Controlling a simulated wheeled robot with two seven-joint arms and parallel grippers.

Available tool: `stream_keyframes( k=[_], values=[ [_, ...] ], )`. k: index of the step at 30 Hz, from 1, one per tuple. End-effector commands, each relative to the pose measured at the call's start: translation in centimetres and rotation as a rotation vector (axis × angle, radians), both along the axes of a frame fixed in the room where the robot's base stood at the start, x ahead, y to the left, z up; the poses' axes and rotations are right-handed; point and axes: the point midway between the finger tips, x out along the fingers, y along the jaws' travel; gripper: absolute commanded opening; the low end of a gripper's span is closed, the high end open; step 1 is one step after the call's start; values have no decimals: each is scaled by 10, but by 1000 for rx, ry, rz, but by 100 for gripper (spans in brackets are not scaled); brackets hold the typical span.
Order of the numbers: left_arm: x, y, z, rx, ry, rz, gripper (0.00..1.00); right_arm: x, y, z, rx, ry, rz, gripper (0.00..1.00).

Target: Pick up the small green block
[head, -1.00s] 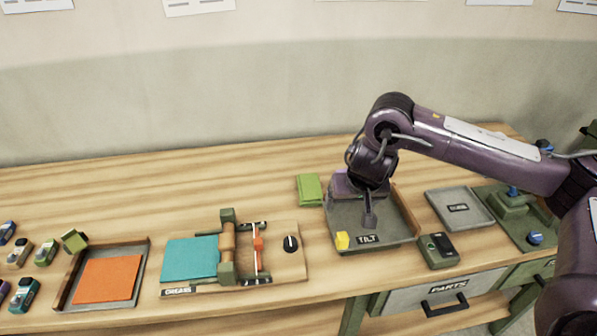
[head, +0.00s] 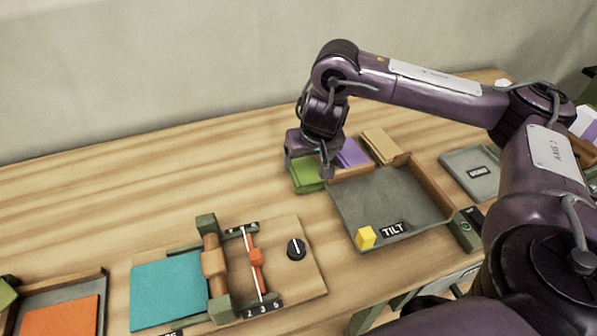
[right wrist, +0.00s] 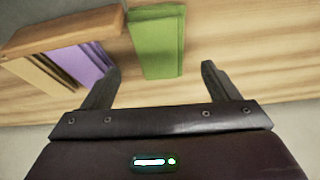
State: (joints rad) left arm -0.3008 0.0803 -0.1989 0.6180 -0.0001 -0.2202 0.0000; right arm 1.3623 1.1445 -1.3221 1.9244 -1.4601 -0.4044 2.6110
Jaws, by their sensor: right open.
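A green block (head: 308,177) lies flat on the wooden table, just beyond the back left corner of the tilt tray; close up it looks like a flat, layered green stack (right wrist: 155,42). My right gripper (head: 307,168) is above it, open and empty. In the right wrist view my right gripper (right wrist: 160,68) has its two fingers spread wide, and the green stack lies ahead, between their lines, nearer the left finger. Part of the stack is hidden behind the gripper in the head view. A second green block (head: 6,295) is cut off at the left edge. My left gripper is not in view.
Purple (head: 352,153) and tan (head: 380,146) stacks lie right of the green one, behind the tilt tray (head: 395,198). The tray's wall is close by. A yellow block (head: 366,237) sits in its front corner. The table left of the green stack is clear.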

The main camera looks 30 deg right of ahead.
Motion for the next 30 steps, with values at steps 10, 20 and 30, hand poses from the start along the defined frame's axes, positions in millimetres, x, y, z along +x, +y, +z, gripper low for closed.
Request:
stream_keyframes(
  k=[10,20,30],
  values=[
    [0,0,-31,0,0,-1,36,10,-3,-37,1,2,-1,82],
    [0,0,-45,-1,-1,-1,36,30,-13,-71,0,3,0,82],
    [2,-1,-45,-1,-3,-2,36,34,-13,-78,-1,0,-1,80]
  ],
)
